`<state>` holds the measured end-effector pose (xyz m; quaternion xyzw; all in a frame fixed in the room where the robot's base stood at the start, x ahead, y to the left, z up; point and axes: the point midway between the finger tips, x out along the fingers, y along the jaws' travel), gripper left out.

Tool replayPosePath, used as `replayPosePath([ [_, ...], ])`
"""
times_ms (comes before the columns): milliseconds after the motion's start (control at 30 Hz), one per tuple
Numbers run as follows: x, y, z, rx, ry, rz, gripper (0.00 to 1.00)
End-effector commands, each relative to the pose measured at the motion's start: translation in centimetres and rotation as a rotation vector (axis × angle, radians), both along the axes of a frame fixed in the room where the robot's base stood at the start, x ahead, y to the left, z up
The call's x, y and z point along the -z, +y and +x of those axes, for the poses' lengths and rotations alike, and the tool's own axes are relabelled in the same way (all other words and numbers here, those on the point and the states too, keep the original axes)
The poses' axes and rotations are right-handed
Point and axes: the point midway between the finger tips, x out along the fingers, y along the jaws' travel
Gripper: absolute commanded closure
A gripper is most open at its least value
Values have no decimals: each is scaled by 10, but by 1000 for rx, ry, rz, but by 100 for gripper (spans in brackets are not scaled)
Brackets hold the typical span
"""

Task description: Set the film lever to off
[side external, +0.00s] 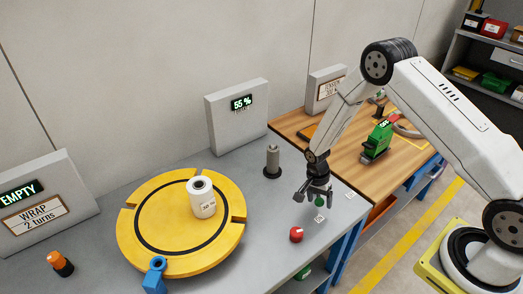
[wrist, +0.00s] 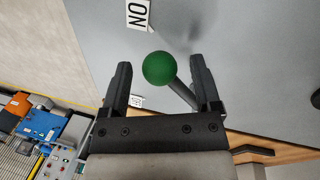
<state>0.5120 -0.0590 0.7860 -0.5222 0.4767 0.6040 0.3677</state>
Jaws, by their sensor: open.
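The film lever's green ball knob (wrist: 158,68) sits between the two fingers of my gripper (wrist: 162,64) in the wrist view. Both fingers are apart, with a gap on each side of the ball. The lever's dark shaft (wrist: 184,94) slants from the ball toward the right finger; its base is hidden. A white ON label (wrist: 138,14) lies beyond the ball on the grey surface. In the side view my gripper (side external: 315,199) is low over the right part of the grey bench, and the green knob (side external: 319,201) shows between its fingers.
A red knob (side external: 296,235) stands near the bench's front edge. A dark post (side external: 272,162) stands behind my gripper. A yellow turntable (side external: 130,234) carries a white roll (side external: 203,204) at left. A wooden table (side external: 360,183) with a green tool (side external: 378,140) adjoins at right.

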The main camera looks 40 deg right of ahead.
Motion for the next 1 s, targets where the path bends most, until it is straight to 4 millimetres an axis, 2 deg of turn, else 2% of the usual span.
replayPosePath([
  [167, 0, 0, 0, 0, 0, 0, 19],
  [267, 0, 0, 0, 0, 0, 0, 48],
  [400, 0, 0, 0, 0, 0, 0, 92],
  [433, 0, 0, 0, 0, 0, 0, 100],
  [1000, 0, 0, 0, 0, 0, 0, 100],
])
